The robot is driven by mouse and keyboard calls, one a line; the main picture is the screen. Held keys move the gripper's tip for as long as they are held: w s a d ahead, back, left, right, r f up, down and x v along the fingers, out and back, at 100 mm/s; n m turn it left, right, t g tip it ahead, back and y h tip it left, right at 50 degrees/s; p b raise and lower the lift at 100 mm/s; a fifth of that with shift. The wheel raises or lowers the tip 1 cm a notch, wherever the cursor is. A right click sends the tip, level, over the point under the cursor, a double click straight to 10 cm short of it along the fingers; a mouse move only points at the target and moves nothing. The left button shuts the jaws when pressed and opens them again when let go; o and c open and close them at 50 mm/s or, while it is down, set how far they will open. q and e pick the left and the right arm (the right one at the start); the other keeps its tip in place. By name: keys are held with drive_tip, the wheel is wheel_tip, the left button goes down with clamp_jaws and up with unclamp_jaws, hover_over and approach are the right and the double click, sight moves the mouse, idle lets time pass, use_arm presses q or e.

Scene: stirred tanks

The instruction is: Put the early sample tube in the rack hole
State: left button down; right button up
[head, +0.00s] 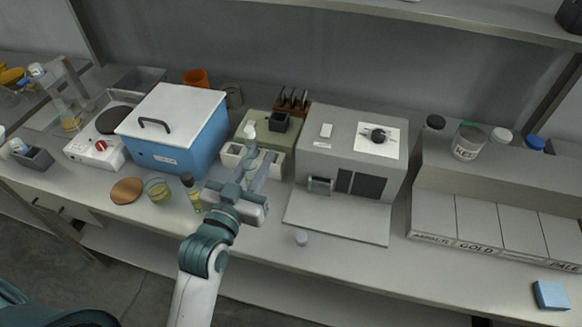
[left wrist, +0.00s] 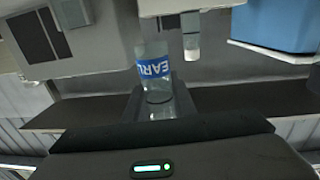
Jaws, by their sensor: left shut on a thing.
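My left gripper (head: 262,165) is shut on the early sample tube (left wrist: 155,72), a clear tube with a blue label whose letters begin EARL, seen between the fingers in the left wrist view. In the head view the fingers reach over a pale rack-like block (head: 231,160), in front of the green-topped unit. A small white-capped piece (head: 249,128) shows just beyond the fingers; I cannot tell whether it is the held tube's top. The left wrist view also shows another small pale-ended tube (left wrist: 191,42) beside the held one. The rack hole is hidden. My right gripper is not in view.
A blue box (head: 180,135) with a white lid stands left of the block, and a grey machine (head: 345,150) stands close on its right. A dark-capped vial (head: 194,196) stands at the front left.

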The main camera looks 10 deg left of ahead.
use_arm(q)
drive_tip(key=w+r+m+h, duration=0.1)
drive_tip(key=w+r, duration=0.1)
drive_tip(key=w, duration=0.4)
drive_tip(key=w+r+m+h, duration=0.1)
drive_tip(key=w+r+h, duration=0.1)
drive_tip(key=w, duration=0.5)
drive_tip(key=shift+w+d+r+g, duration=0.25)
drive_tip(key=shift+d+g, duration=0.05)
drive_tip(key=shift+g, duration=0.1)
drive_tip(key=shift+f, duration=0.1)
wheel_tip(320, 180, down, 6)
drive_tip(key=shift+p, duration=0.45)
